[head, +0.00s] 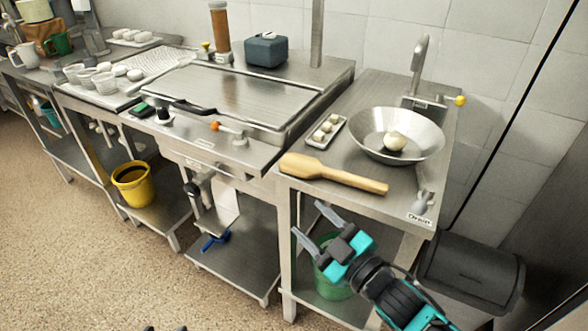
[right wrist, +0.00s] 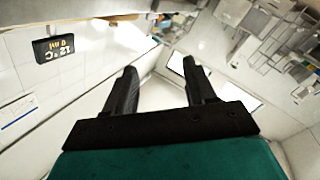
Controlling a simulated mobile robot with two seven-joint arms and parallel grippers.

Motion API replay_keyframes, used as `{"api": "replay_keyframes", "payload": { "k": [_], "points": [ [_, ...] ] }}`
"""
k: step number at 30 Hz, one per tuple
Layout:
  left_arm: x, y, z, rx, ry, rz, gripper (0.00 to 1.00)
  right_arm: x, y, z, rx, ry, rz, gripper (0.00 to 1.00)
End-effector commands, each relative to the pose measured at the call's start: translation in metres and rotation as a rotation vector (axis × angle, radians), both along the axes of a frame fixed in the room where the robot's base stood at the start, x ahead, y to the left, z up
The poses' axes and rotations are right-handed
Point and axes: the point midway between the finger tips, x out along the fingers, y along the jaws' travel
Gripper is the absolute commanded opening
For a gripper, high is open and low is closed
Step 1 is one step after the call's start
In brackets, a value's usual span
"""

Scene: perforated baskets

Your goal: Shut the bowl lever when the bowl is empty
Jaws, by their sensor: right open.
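A wide metal bowl (head: 368,140) stands on the steel counter at the right. A pale round item (head: 395,141) lies in it, so the bowl is not empty. A lever with a yellow knob (head: 459,100) sticks out right of the tap behind the bowl. A small grey lever (head: 425,199) stands by a "Drain" label at the counter's front right corner. I cannot tell which is the bowl lever. My right gripper (head: 309,219) is open and empty in front of the counter; its fingers also show in the right wrist view (right wrist: 160,68). Two dark tips at the bottom edge may be my left gripper (head: 165,328).
A wooden paddle (head: 333,174) lies along the counter front, and a small tray (head: 312,148) of pale pieces lies left of the bowl. A griddle (head: 235,95) is further left. A green bucket (head: 330,280) and dark bin (head: 470,270) stand below.

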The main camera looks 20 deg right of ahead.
Motion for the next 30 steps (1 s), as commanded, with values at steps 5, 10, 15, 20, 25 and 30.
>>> {"api": "replay_keyframes", "payload": {
  "k": [5, 10, 15, 20, 25, 30],
  "points": [
    [0.000, 0.000, -0.005, 0.000, 0.000, 0.000, 0.52, 0.011, 0.007, 0.035, -0.083, -0.175, 0.071, 0.55],
    [0.000, 0.000, -0.009, 0.000, 0.000, 0.000, 0.52, 0.016, 0.015, 0.067, -0.167, -0.345, 0.140, 0.55],
    [0.000, 0.000, -0.013, 0.000, 0.000, 0.000, 0.52, 0.015, 0.025, 0.100, -0.265, -0.538, 0.221, 0.55],
    [0.000, 0.000, -0.017, 0.000, 0.000, 0.000, 0.52, 0.008, 0.035, 0.129, -0.365, -0.732, 0.304, 0.55],
    [0.000, 0.000, -0.023, 0.000, 0.000, 0.000, 0.52, -0.008, 0.046, 0.157, -0.497, -0.972, 0.415, 0.55],
    [0.000, 0.000, -0.028, 0.000, 0.000, 0.000, 0.52, -0.026, 0.052, 0.173, -0.622, -1.186, 0.523, 0.55]
  ]
}}
